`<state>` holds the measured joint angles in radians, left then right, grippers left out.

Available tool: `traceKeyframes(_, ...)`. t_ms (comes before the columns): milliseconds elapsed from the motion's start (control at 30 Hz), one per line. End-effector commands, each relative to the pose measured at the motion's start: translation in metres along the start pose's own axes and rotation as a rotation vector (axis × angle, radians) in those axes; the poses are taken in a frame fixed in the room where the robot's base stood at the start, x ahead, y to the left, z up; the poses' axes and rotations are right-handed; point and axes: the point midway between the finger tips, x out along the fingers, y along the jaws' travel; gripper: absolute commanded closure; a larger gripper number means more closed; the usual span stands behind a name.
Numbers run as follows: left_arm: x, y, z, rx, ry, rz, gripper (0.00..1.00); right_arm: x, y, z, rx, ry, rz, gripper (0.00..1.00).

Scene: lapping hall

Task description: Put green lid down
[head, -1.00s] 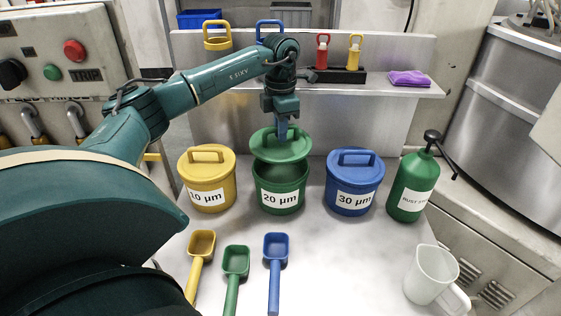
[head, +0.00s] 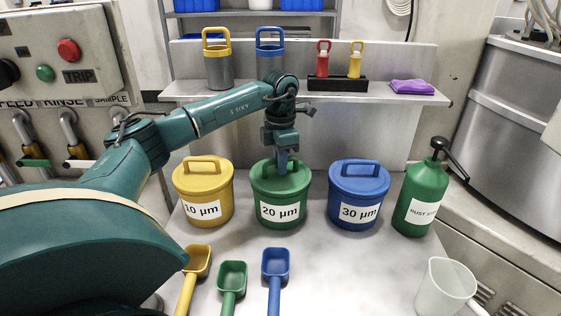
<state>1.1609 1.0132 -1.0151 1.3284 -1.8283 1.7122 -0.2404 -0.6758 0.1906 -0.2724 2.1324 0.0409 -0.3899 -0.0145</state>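The green tub (head: 265,222), labelled 20 µm, stands in the middle of the table. The green lid (head: 299,181) now sits on the tub's top and looks level. My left gripper (head: 282,170) points straight down at the middle of the lid, where the lid's handle would be. The gripper and arm hide the handle, and I cannot tell whether the fingers are closed on it or open around it. My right gripper is not in the picture.
A yellow tub (head: 203,217) and a blue tub (head: 347,195), both lidded, stand close on either side. A green pump bottle (head: 420,190) is at right. A shelf (head: 390,94) runs behind.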

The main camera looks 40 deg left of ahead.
Motion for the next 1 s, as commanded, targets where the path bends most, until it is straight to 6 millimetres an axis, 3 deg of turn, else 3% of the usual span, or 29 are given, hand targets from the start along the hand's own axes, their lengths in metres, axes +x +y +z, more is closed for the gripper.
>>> traceKeyframes(233, 0.000, 0.000, 0.000, 0.000, 0.000, 0.000, 0.67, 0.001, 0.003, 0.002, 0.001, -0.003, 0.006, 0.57)
traceKeyframes(567, -0.007, 0.000, 0.001, 0.000, -0.003, 0.001, 0.67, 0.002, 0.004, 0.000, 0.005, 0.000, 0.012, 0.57)
traceKeyframes(667, -0.020, 0.000, 0.001, 0.000, -0.005, 0.002, 0.67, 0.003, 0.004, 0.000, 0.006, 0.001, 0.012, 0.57)
traceKeyframes(1000, -0.092, 0.000, 0.002, 0.001, -0.006, 0.001, 0.67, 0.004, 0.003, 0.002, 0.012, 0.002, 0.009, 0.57)
